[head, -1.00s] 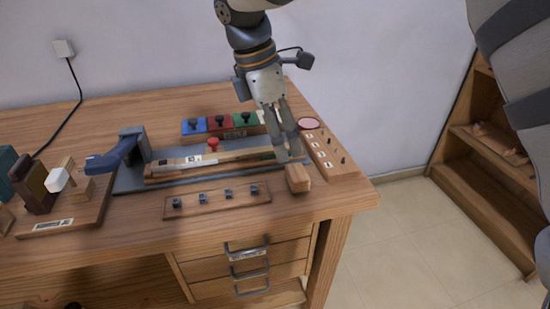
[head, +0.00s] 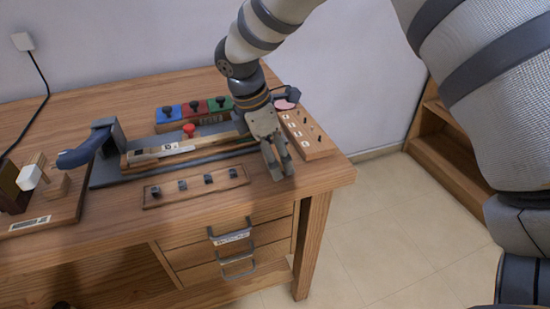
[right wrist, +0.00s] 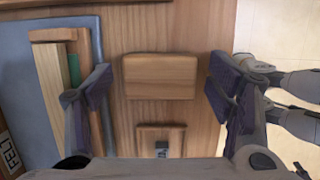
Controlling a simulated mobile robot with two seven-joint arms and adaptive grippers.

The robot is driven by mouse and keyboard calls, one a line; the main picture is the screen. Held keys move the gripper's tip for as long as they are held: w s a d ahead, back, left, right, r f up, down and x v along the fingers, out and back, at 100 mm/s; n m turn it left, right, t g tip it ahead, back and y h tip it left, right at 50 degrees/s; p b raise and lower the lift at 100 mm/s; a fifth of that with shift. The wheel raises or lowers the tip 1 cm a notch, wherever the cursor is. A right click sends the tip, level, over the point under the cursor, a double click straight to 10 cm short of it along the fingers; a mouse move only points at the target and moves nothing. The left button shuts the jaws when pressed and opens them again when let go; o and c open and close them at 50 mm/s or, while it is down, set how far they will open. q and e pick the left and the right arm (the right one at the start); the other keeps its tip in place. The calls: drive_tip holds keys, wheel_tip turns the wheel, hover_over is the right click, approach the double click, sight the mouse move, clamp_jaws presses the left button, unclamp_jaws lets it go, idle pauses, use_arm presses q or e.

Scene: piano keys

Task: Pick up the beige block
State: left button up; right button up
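The beige block (right wrist: 160,76) is a wood-coloured rectangular block lying on the desk, seen from above in the right wrist view. My right gripper (head: 280,172) points down over the desk's right part in the head view. In the right wrist view its two fingers stand wide open, one on each side of the block, with a gap between each finger and the block. In the head view the gripper hides the block. My left gripper is not in view.
The wooden desk (head: 95,242) has its front right corner near the gripper. A long board with a red button (head: 189,129) lies to the left, a low strip with several dark knobs (head: 196,188) in front, and a pegged wooden panel (head: 306,133) behind right.

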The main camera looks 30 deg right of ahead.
drive_tip(key=c, duration=1.1)
